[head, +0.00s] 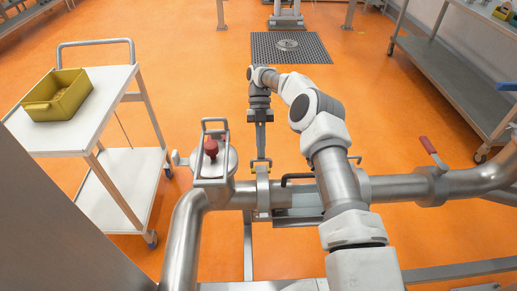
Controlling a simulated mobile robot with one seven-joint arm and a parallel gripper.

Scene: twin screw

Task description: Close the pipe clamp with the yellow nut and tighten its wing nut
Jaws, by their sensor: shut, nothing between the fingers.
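A pipe clamp (262,192) sits around the horizontal steel pipe left of my arm, with a small wing-shaped part (261,161) at its top. I cannot clearly tell whether its band is fully closed, and its nut colour is too small to be sure of. My gripper (260,150) points down, shut and empty, right above or just behind this wing part. I cannot tell whether they touch. A second wing-shaped part (355,158) shows right of my forearm. The clamp under it is largely hidden by my arm.
A black bent handle (297,179) stands between the clamp and my arm. A capped vessel with a red knob (211,148) and metal guard is left of the clamp. A red-handled valve (428,146) is right. A white trolley (85,135) carries a yellow bin (57,95).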

